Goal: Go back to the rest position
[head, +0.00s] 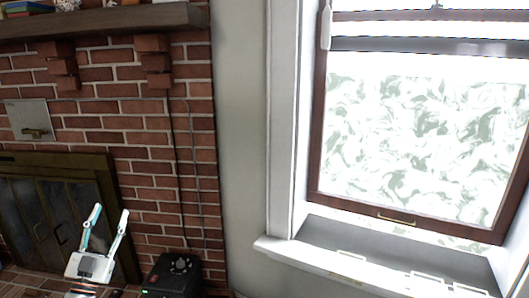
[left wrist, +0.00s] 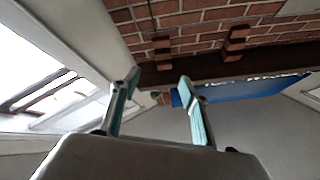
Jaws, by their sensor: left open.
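My left gripper (head: 111,211) is raised at the lower left of the head view, with its two fingers pointing up. The fingers are spread apart with nothing between them. In the left wrist view the same gripper (left wrist: 160,78) is also open and empty. My right gripper is in neither view.
A brick fireplace with a dark glass door (head: 40,215) is behind the left gripper. A wooden mantel (head: 110,22) runs above it. A black box (head: 170,275) stands right of the gripper. A window (head: 420,150) with a white sill (head: 340,268) is at right. A blue object (left wrist: 240,90) shows by the mantel.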

